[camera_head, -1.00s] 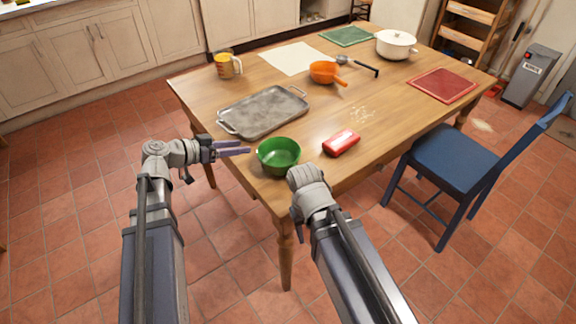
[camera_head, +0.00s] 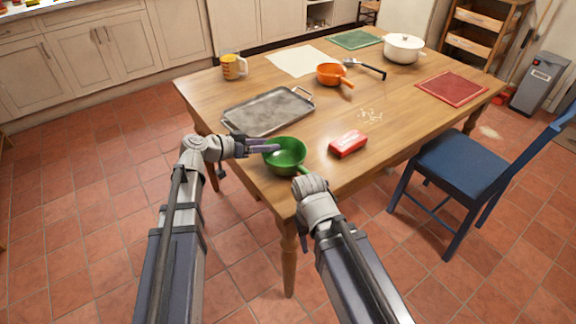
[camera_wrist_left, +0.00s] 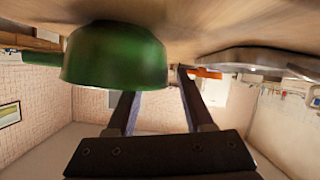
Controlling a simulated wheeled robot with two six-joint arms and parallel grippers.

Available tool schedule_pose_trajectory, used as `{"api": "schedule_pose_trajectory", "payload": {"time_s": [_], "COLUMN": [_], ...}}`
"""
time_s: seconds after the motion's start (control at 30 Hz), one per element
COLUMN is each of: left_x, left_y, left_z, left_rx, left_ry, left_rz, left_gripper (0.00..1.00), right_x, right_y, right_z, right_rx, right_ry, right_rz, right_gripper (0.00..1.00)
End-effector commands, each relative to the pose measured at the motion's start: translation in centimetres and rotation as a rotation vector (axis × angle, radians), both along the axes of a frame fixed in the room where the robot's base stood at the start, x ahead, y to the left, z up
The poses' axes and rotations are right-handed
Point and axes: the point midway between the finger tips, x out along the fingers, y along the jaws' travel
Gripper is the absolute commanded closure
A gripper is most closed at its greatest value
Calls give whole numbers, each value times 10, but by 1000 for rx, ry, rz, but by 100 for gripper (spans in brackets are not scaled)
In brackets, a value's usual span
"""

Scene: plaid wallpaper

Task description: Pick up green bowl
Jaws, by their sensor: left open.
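A green bowl (camera_head: 286,158) with a short handle sits upright near the table's front left corner. It also shows in the left wrist view (camera_wrist_left: 115,55), upside down at upper left. My left gripper (camera_head: 264,147) is open and level at the bowl's left side, with its fingertips overlapping the rim in the head view. In the left wrist view, the open fingers (camera_wrist_left: 158,82) point toward the bowl, and one finger's tip is hidden by it. I cannot tell whether they touch. My right arm's end is just in front of the bowl's handle; its fingers are hidden.
A metal tray (camera_head: 268,112) lies behind the bowl, and a red block-like item (camera_head: 348,143) to its right. An orange pan (camera_head: 331,74), a measuring cup (camera_head: 233,66) and a white pot (camera_head: 404,48) stand farther back. A blue chair (camera_head: 470,165) is at the right.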

Motion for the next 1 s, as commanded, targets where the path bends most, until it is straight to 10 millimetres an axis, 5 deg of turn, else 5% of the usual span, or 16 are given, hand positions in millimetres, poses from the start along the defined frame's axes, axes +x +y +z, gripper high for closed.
{"api": "schedule_pose_trajectory", "payload": {"time_s": [0.2, 0.43, 0.87, 1.0], "left_x": [17, 17, 17, 17], "left_y": [-21, -22, -21, -21], "left_z": [-14, -13, -13, -13], "left_rx": [1, 0, 0, 2], "left_ry": [0, 0, 0, 0], "left_rz": [-1, 1, 1, 1], "left_gripper": [48, 49, 98, 100], "right_x": [0, 0, 0, 0], "right_y": [0, 0, 0, 0], "right_z": [-14, -13, -13, -13], "right_rx": [0, 0, 0, 0], "right_ry": [0, 0, 0, 0], "right_rz": [0, 0, 0, 0], "right_gripper": [50, 50, 50, 50]}}
